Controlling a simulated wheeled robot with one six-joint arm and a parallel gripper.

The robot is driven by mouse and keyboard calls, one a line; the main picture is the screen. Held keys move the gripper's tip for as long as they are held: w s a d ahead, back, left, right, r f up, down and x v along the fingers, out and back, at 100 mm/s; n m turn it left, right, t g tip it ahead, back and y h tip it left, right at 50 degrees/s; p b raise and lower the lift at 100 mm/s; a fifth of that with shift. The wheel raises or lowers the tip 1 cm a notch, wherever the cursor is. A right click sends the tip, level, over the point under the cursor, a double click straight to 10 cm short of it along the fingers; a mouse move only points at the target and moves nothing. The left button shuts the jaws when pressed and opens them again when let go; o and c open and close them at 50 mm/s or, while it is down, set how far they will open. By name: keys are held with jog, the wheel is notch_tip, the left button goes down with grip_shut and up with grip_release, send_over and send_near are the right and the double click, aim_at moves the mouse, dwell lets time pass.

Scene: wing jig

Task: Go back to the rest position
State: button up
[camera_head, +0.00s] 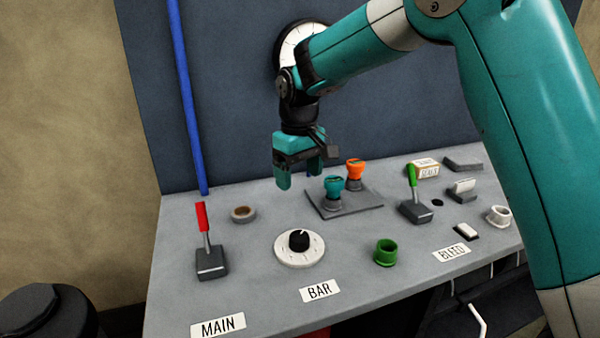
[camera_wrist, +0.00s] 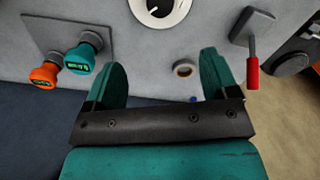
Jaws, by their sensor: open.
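My teal gripper (camera_head: 300,178) hangs from my arm above the back of the grey bench (camera_head: 265,282), left of the teal and orange knobs. Its fingers are apart and nothing is between them. In the wrist view my gripper (camera_wrist: 163,75) is also open and empty, with bare bench and a small tape roll (camera_wrist: 183,68) seen past the fingers. The teal knob (camera_head: 334,186) and orange knob (camera_head: 355,170) stand upright on a dark grey plate (camera_head: 345,207). My gripper appears apart from them.
A red-handled lever (camera_head: 203,220) stands at left, a white dial with black knob (camera_head: 299,245) in the middle. A green cup (camera_head: 385,253) and green-handled lever (camera_head: 412,180) are to the right. A blue pipe (camera_head: 184,90) and gauge (camera_head: 292,45) are on the back panel.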

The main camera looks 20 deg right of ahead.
jog(key=s+a+r+n+y, duration=0.1)
jog(key=s+a+r+y, duration=0.1)
jog(key=s, duration=1.3)
jog(key=s+a+r+n+y, duration=0.1)
jog(key=s+a+r+y, duration=0.1)
jog(key=s, duration=1.4)
jog(key=shift+a+r, duration=0.2)
jog(key=shift+c, duration=0.2)
